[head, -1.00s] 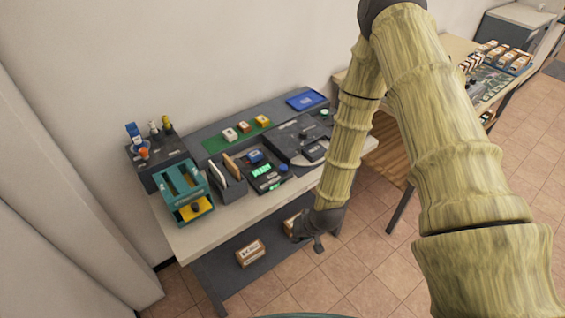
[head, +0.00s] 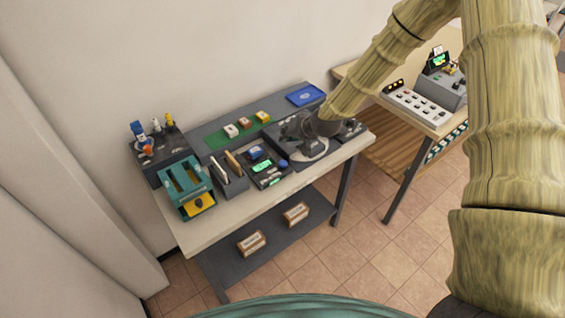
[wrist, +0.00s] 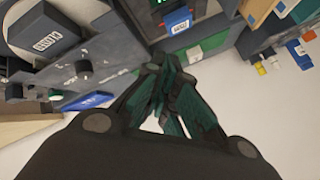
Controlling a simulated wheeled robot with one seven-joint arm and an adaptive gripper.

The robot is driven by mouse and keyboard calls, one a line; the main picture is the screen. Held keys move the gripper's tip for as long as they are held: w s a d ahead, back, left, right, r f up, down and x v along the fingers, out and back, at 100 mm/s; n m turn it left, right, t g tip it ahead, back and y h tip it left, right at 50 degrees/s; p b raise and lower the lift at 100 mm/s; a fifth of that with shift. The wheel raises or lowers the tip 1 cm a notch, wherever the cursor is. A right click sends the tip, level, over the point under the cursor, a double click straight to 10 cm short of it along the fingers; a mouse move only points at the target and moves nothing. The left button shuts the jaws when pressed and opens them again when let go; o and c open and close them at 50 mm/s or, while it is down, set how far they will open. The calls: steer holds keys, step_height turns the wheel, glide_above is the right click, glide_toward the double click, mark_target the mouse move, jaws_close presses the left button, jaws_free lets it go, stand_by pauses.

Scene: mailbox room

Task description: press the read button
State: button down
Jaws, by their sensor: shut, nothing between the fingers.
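No button with a legible "read" label shows. A dark device with a lit green display (head: 264,168) stands mid-bench, with a blue knob or button (head: 283,163) at its right corner. To its right is a dark unit with a round pale plate (head: 322,154); in the wrist view the plate (wrist: 20,40) carries a dark labelled block (wrist: 57,32). A black knob (wrist: 83,68) stands on that unit's panel. My gripper (head: 303,128) is over this unit and hides part of it. In the wrist view its fingers (wrist: 168,72) are together and empty; contact cannot be told.
A green mat with small blocks (head: 217,141) and a blue tray (head: 306,95) lie behind. A teal frame (head: 187,187) and card holder (head: 231,182) stand left. A second table (head: 440,130) with a grey machine (head: 443,88) is at right. Boxes (head: 251,243) lie on the lower shelf.

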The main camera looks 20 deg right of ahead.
mark_target(285, 161)
steer(key=shift+f, duration=0.1)
steer(key=shift+f+b, duration=2.45)
steer(key=shift+f, duration=1.9)
steer(key=shift+f, duration=0.1)
steer(key=shift+f+b, duration=0.3)
steer(key=shift+b, duration=0.05)
steer(key=shift+f+b, duration=0.35)
steer(key=shift+f, duration=0.15)
steer(key=shift+r, duration=0.1)
steer(key=shift+r+p, duration=0.45)
steer(key=shift+r, duration=0.4)
